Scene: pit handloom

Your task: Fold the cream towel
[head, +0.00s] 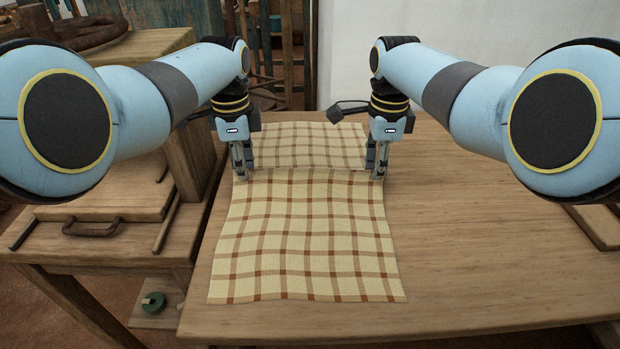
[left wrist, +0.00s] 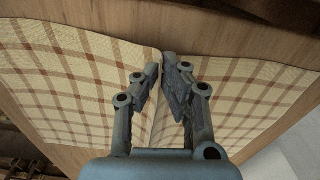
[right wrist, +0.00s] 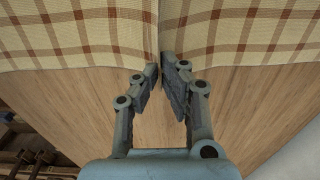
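The cream towel (head: 305,235) with brown checks lies lengthwise on the wooden table, with a raised ridge across it between my two grippers. The nearer part is a broad, slightly wavy sheet; the farther part lies behind the ridge. My left gripper (head: 242,177) points down at the ridge's left end; in the left wrist view its fingertips (left wrist: 164,66) are close together on the towel's crease. My right gripper (head: 376,177) is at the ridge's right end; in the right wrist view its fingertips (right wrist: 161,66) pinch the crease at the towel's edge.
The wooden table (head: 490,235) is clear to the right of the towel. A wooden bench (head: 110,200) with a metal handle stands at the left, with a green roll (head: 152,303) low beside it. A white wall (head: 450,45) rises behind.

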